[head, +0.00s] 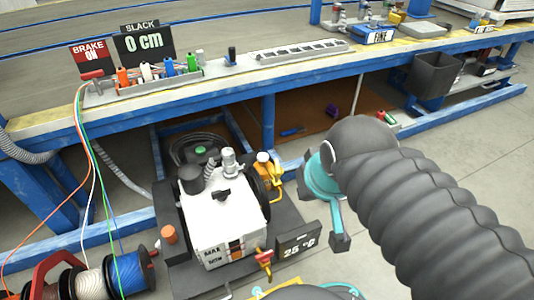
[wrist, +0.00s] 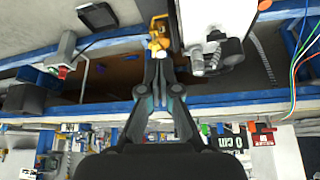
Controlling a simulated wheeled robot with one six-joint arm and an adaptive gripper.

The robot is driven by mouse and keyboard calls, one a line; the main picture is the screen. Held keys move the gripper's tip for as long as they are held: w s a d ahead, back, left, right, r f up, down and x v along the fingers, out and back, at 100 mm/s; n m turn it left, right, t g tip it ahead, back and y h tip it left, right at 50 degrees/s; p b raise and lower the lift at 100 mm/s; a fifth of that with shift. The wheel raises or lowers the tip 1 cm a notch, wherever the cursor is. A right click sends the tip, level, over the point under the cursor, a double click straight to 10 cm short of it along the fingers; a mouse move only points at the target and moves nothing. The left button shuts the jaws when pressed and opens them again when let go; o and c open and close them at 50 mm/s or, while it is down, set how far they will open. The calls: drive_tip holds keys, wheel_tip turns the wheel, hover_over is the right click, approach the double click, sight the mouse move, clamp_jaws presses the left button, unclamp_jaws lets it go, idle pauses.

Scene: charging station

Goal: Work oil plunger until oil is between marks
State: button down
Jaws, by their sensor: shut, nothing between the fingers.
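A white machine (head: 225,222) stands on a dark base below the bench. Its front carries a MAX label (head: 212,251) and a small gauge window (head: 236,248); the oil level is too small to read. A yellow fitting with a pale top (head: 266,168), possibly the oil plunger, stands at its right rear corner. It also shows in the wrist view (wrist: 158,36). My gripper (wrist: 160,54) is shut and empty, its tips close to the yellow fitting; I cannot tell whether they touch. In the head view my arm hides most of the gripper.
A display reading 25 °C (head: 298,242) stands right of the machine. A red and yellow valve (head: 265,260) is at its front. Cable spools (head: 95,282) lie at lower left. The bench (head: 220,85) runs behind, with a black bin (head: 433,73) at its right.

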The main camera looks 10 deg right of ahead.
drive_tip(key=y+p, duration=0.4)
drive_tip(key=y, duration=0.3)
hover_over(264, 156)
wheel_tip(264, 156, down, 17)
drive_tip(key=shift+d+r+t, duration=0.1)
drive_tip(key=shift+r+t, duration=0.1)
drive_tip(key=shift+t, duration=0.1)
drive_tip(key=shift+f+b, duration=1.75)
drive_tip(key=shift+f, duration=2.65)
drive_tip(key=shift+f, duration=0.1)
